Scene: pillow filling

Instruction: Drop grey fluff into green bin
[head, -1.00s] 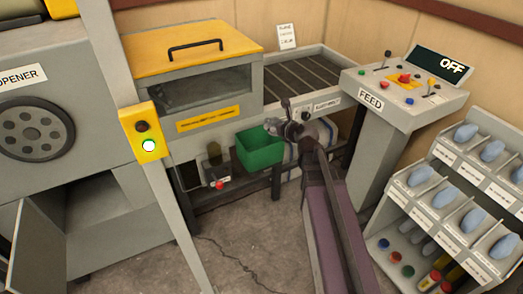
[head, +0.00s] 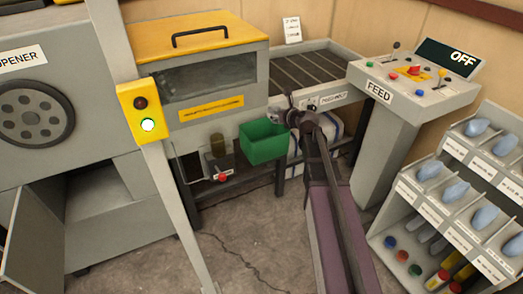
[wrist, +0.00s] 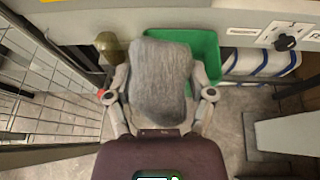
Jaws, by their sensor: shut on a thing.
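In the wrist view, my gripper (wrist: 160,92) is shut on the grey fluff (wrist: 160,85), a fuzzy grey clump between its two fingers. The green bin (head: 263,142) is an open box below the front of the machine in the head view. In the wrist view the green bin (wrist: 205,45) lies just beyond the fluff, which hides part of it. In the head view my gripper (head: 281,117) is by the bin's upper right side, and the fluff is hard to make out there.
The feed belt (head: 309,72) is behind my arm. The feed console (head: 415,85), reading OFF, stands right of it. A rack of blue-grey pieces (head: 470,190) is at the right. A white striped roll (wrist: 260,63) lies right of the bin.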

